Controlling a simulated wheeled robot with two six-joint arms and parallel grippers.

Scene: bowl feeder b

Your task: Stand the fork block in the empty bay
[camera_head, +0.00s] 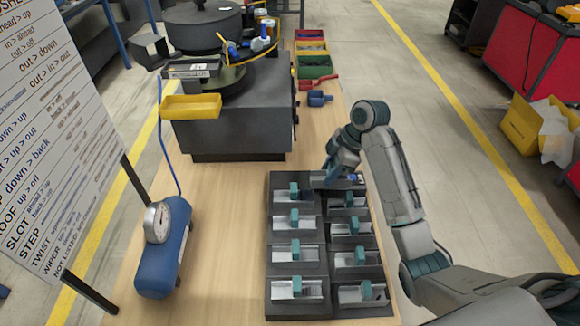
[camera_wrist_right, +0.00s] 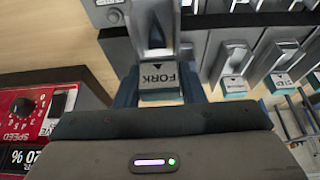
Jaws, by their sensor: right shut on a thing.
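My right gripper (camera_head: 338,172) is over the far right end of the dark rack (camera_head: 310,268). In the right wrist view its fingers (camera_wrist_right: 160,88) are shut on the teal end of the fork block (camera_wrist_right: 158,78). The label FORK and a black arrow face the camera, upside down. A grey channel-like part extends from that end toward the top of the wrist view. In the head view the arm and gripper largely cover the block. I cannot tell whether the block touches the rack. No empty bay can be made out clearly. My left gripper is not in view.
Several grey blocks with teal ends (camera_head: 297,285) fill two columns of the rack. A feeder bowl (camera_head: 203,25) on a dark base stands behind left. A blue tank with a gauge (camera_head: 163,255) stands left. A red speed control box (camera_wrist_right: 50,118) shows in the wrist view.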

